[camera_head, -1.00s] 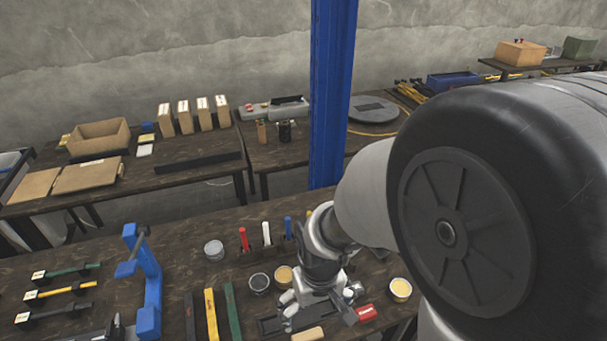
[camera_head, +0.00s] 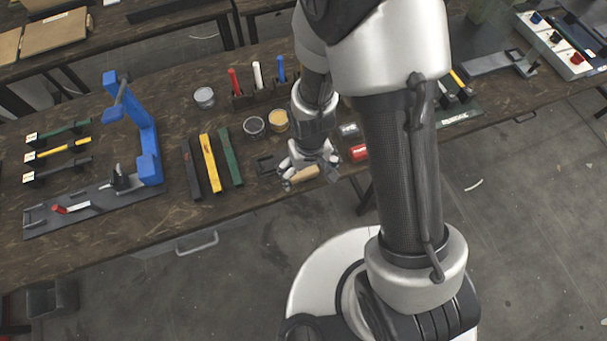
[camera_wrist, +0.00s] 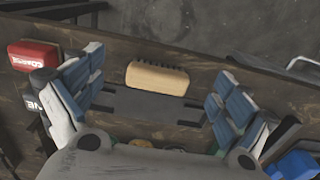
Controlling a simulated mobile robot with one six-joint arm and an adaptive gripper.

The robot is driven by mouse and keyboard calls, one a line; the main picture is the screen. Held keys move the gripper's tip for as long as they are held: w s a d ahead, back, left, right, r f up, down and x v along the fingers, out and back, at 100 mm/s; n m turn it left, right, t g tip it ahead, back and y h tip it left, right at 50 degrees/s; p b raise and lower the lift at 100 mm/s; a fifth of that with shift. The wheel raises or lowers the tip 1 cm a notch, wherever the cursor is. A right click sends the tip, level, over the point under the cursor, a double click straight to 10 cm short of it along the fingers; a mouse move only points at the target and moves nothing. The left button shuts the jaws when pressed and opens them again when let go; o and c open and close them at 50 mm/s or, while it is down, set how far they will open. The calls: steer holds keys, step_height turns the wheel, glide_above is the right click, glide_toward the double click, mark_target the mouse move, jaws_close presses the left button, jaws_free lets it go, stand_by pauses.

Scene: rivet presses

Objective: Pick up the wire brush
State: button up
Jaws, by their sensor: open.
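The wire brush, a tan wooden block with a row of dark bristle tufts along one edge, shows in the wrist view (camera_wrist: 157,78). It lies near the table edge beside a flat dark holder (camera_wrist: 140,106). In the head view the brush (camera_head: 306,174) is partly covered by my gripper (camera_head: 311,163). My gripper is open and empty, pointing down over this spot. In the wrist view its two fingers (camera_wrist: 158,92) stand wide apart, left and right of the brush, with clear gaps. How high the fingertips are above the table I cannot tell.
A blue clamp frame (camera_head: 143,130) stands further left.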

mark_target(305, 177)
steer(key=f, duration=0.1)
steer(key=f+b, duration=0.1)
steer(key=f, duration=0.1)
steer(key=w+f+b, duration=0.1)
steer(key=shift+a+f, duration=0.15)
steer(key=shift+a, duration=0.2)
steer(key=shift+f, duration=0.55)
steer(key=shift+c, duration=0.4)
steer(key=c, duration=1.2)
step_height(305, 177, up, 20)
steer(key=p, duration=0.6)
steer(key=shift+r, duration=0.1)
